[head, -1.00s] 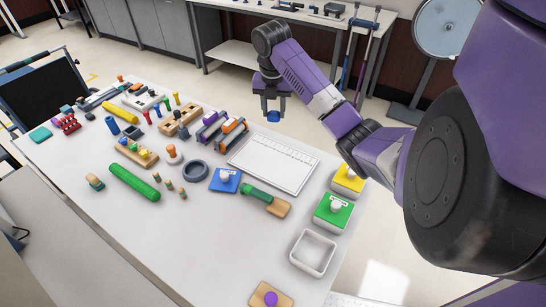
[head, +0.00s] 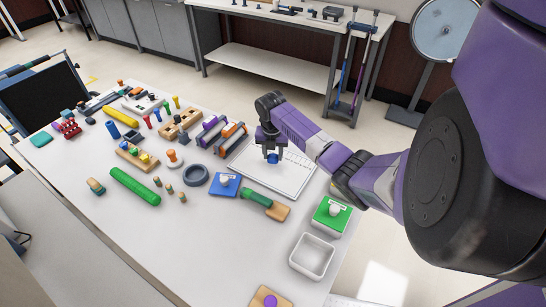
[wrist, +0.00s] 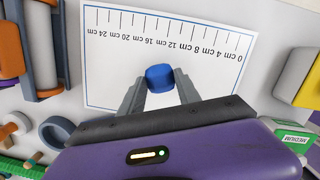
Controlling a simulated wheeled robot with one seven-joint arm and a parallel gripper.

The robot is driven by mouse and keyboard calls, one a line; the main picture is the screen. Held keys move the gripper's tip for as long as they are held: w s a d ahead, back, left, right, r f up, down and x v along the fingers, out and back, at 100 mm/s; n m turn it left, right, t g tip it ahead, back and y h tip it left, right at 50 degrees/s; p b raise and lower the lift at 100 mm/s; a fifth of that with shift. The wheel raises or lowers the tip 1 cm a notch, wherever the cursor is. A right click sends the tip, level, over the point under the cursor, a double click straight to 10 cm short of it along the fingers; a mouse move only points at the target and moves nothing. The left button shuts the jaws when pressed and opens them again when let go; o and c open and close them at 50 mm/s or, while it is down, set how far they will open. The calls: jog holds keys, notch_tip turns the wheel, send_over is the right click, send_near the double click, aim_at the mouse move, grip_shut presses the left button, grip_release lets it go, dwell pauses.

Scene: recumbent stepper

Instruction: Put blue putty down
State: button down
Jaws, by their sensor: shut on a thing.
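The blue putty (head: 273,158) is a small round lump held between the fingertips of my gripper (head: 271,152). In the wrist view, the blue putty (wrist: 160,77) sits between the two grey fingers of my gripper (wrist: 160,88), which are shut on it. Behind it is a white sheet (head: 290,180) with a centimetre scale along one side; the sheet also fills much of the wrist view (wrist: 205,50).
The sheet's lower part is clear.

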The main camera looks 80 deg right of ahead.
jog(key=shift+f, duration=0.85)
jog(key=shift+f, duration=0.15)
jog(key=c, duration=0.9)
grip_release()
jog(key=shift+o, duration=0.2)
